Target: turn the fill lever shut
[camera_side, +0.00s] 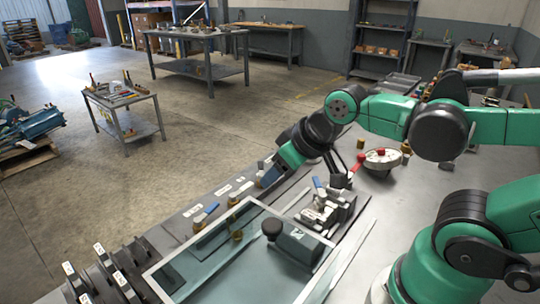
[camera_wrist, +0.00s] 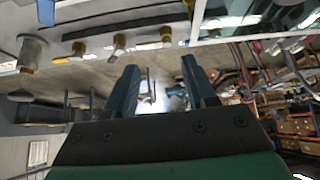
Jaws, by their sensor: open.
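Several small valve levers stand along a labelled grey rail in the side view; the labels are too small to read, so I cannot tell which is the fill lever. One has a blue handle (camera_side: 205,213), and another is a pale lever on brass (camera_side: 235,193). The wrist view shows brass-based valves (camera_wrist: 118,46) in a row along its top, above and beyond my fingertips. My gripper (camera_side: 264,177) is low over the rail's far part, pointing down-left. In the wrist view my gripper (camera_wrist: 160,75) has its two fingers apart with nothing between them. The lever nearest the fingers is partly hidden.
A glass-topped case (camera_side: 205,285) with a dark knob lies in front of the rail. A metal fixture (camera_side: 325,207) with a blue handle stands right of it. A round device (camera_side: 381,160) with red handles is behind. Open floor lies left of the rail.

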